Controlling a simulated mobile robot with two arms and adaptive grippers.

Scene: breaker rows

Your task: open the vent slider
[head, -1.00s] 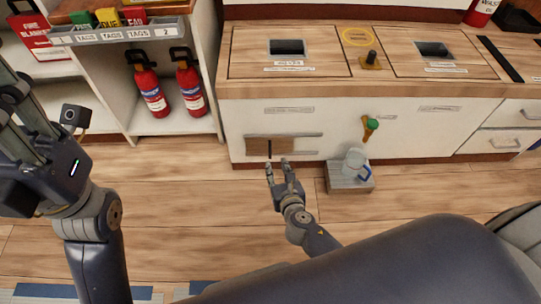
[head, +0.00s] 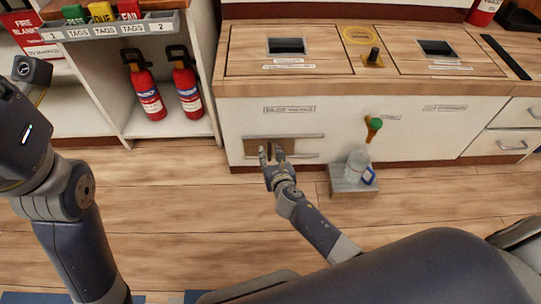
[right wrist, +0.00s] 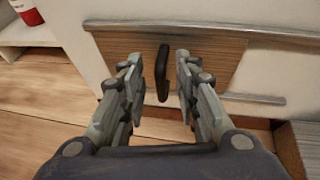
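The vent slider is a brown wood-grain panel (head: 288,146) between two metal rails on the white cabinet front, towards the left end of the rails. It also fills the upper middle of the right wrist view (right wrist: 215,62). A black upright handle (right wrist: 162,72) stands out from it. My right gripper (head: 270,152) is open in front of the panel. In the right wrist view its fingers (right wrist: 158,62) are on either side of the handle, with gaps showing on both sides. My left arm is at the left edge of the head view; its fingers are out of frame.
A grey box (head: 353,186) with a clear jug (head: 356,168) stands on the floor right of the slider. A green-knobbed lever (head: 374,126) sticks out above it. Two fire extinguishers (head: 146,88) stand in the shelf at left.

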